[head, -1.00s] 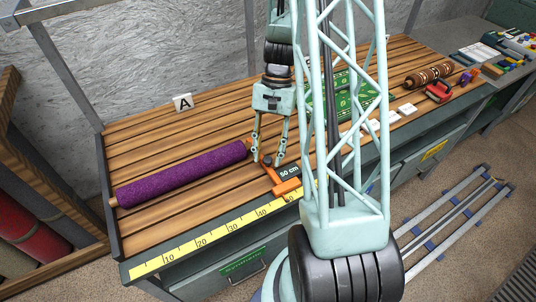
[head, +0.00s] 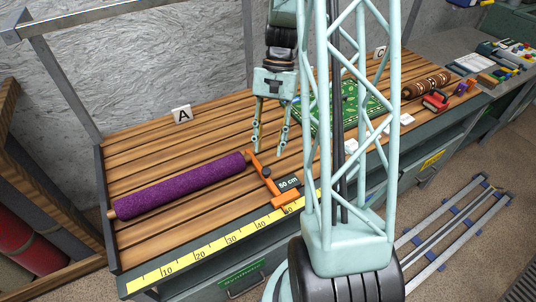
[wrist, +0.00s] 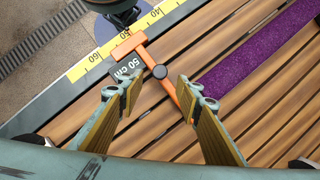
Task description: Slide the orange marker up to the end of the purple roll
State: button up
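The orange marker (head: 278,192) is a T-shaped slider with a dark knob and a "50 cm" label. It sits at the bench's front ruler, its arm reaching back across the slats. The purple roll (head: 180,186) lies on the slats to its left. The arm's far end is close beside the roll's right end; I cannot tell whether they touch. In the wrist view, the marker (wrist: 172,92) runs between and beyond my fingers, and the purple roll (wrist: 258,55) is at the upper right. My gripper (head: 268,152) is open and empty, above the marker's arm. It also shows in the wrist view (wrist: 156,92).
The yellow ruler (head: 200,253) runs along the front edge. An "A" card (head: 181,114) stands at the back. A green board (head: 350,108), white pieces and a brown-banded roll (head: 427,83) lie to the right. The slats behind the purple roll are clear.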

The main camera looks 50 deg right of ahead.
jog(key=shift+v, duration=2.1)
jog(key=s+a+r+n+t+h+b, duration=0.1)
jog(key=a+r+n, duration=0.2)
jog(key=a+r, duration=0.5)
jog(key=s+a+r+n+t+h, duration=0.1)
jog(key=a+r+n+h, duration=0.15)
jog(key=a+r, duration=0.55)
jog(key=s+a+r+n+t+b, duration=0.2)
jog(key=s+a+r+n+t, duration=0.2)
jog(key=s+a+r+n, duration=0.3)
jog(key=shift+s+a+r, duration=1.15)
jog(key=shift+s+a, duration=1.15)
jog(key=shift+s, duration=0.8)
